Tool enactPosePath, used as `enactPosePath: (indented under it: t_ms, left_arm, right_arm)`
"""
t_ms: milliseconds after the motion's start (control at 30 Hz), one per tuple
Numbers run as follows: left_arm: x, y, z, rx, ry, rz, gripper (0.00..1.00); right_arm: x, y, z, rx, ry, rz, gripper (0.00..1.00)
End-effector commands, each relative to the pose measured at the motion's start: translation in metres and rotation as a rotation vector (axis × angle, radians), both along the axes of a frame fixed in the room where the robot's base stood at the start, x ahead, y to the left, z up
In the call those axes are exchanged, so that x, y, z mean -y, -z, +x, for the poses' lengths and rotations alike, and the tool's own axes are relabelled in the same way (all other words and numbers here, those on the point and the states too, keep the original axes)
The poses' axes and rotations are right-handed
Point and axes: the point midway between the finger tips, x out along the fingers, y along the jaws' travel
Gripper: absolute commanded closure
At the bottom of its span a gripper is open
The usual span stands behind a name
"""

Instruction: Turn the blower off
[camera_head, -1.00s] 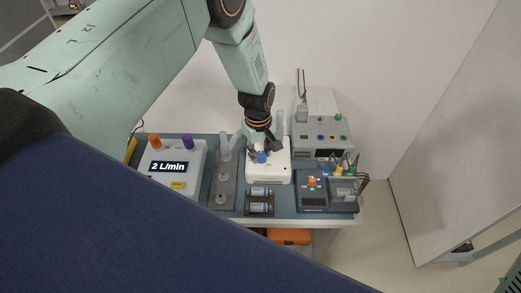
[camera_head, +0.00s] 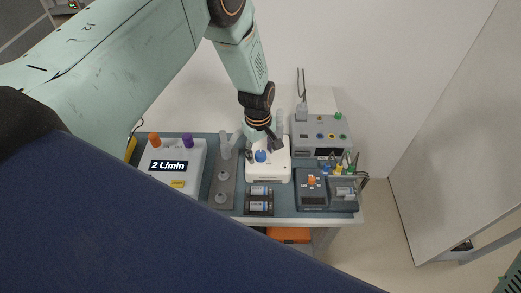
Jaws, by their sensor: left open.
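A white box (camera_head: 268,174) with a blue knob (camera_head: 260,156) on top stands at the middle of the table; it may be the blower, but I cannot read a label. My left gripper (camera_head: 262,149) is open above the box, with its dark fingers on either side of the knob. I cannot tell whether a finger touches the knob. Part of the box's back is hidden by the gripper. My right gripper is not in view.
A grey-white unit reading "2 L/min" (camera_head: 169,166) with orange and purple knobs stands left. A tray (camera_head: 222,190) with clear cylinders lies between. A grey monitor (camera_head: 320,135) and a dark device (camera_head: 312,190) stand right. Two small cylinders lie in a dark holder (camera_head: 259,209) in front.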

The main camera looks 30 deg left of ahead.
Motion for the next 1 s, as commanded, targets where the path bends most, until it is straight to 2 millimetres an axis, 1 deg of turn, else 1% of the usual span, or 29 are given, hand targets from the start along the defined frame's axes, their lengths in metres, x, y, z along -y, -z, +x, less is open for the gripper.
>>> enactPosePath:
  t_ms: [167,267,367,600,700,800,900,1000]
  left_arm:
    - [0.0,-0.002,0.0,0.001,0.0,0.0,0.45]
    - [0.0,-0.01,0.0,0.001,0.001,0.0,0.45]
    - [-0.001,-0.027,0.0,0.002,0.0,0.0,0.45]
    - [-0.002,-0.076,-0.002,0.003,0.0,-0.001,0.45]
    - [-0.002,-0.094,-0.003,0.002,-0.001,0.0,0.45]
    - [-0.003,-0.107,-0.004,0.002,0.0,0.0,0.45]
    - [-0.003,-0.115,-0.005,0.001,0.0,0.0,0.45]
    - [-0.003,-0.119,-0.005,0.0,0.0,0.0,0.45]
  right_arm:
    - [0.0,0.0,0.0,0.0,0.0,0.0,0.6]
    - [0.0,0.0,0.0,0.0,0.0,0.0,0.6]
    - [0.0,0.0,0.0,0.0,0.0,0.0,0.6]
    - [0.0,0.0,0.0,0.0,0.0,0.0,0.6]
    - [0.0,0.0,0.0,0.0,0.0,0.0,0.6]
    - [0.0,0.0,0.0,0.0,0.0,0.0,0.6]
    - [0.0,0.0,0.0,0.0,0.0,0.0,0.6]
    - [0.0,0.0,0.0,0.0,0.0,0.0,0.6]
